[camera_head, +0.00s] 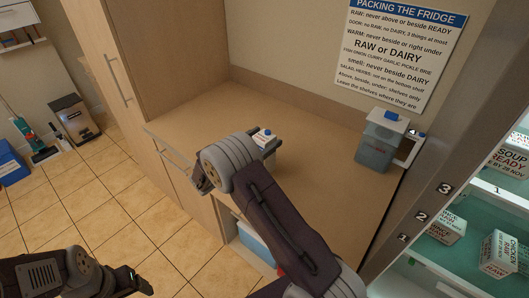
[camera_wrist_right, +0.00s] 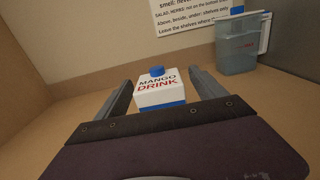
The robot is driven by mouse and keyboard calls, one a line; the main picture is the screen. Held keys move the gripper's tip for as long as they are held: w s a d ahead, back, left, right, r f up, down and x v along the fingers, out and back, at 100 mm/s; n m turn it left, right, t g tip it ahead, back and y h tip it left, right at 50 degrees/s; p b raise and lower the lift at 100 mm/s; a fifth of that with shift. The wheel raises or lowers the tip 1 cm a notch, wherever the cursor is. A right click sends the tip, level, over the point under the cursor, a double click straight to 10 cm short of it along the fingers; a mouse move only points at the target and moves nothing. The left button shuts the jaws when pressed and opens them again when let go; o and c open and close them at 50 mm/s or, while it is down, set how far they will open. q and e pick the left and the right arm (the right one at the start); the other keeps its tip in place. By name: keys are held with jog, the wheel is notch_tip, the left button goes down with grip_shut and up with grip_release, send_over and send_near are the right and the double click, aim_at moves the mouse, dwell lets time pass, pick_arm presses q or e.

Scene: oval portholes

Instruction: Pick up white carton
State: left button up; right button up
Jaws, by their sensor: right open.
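The white carton (camera_wrist_right: 156,92) has a blue cap, a blue base band and the label MANGO DRINK. It stands upright on the wooden counter. In the head view the carton (camera_head: 264,137) shows just beyond my right wrist, its lower part partly hidden. My right gripper (camera_wrist_right: 160,80) is open in the right wrist view, with one finger on each side of the carton. Whether the fingers touch it I cannot tell. My left gripper (camera_head: 132,282) is low at the left of the head view, over the floor and away from the counter.
A grey-blue jug (camera_head: 377,146) with a white handle stands at the counter's right rear. A rules sign (camera_head: 398,50) hangs on the wall behind. The open fridge (camera_head: 440,260) at the right holds several labelled packs. A tall cabinet (camera_head: 145,50) borders the counter's left; its middle is clear.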

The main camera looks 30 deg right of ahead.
jog(key=shift+w+d, duration=0.1)
jog(key=shift+d, duration=0.1)
grip_shut()
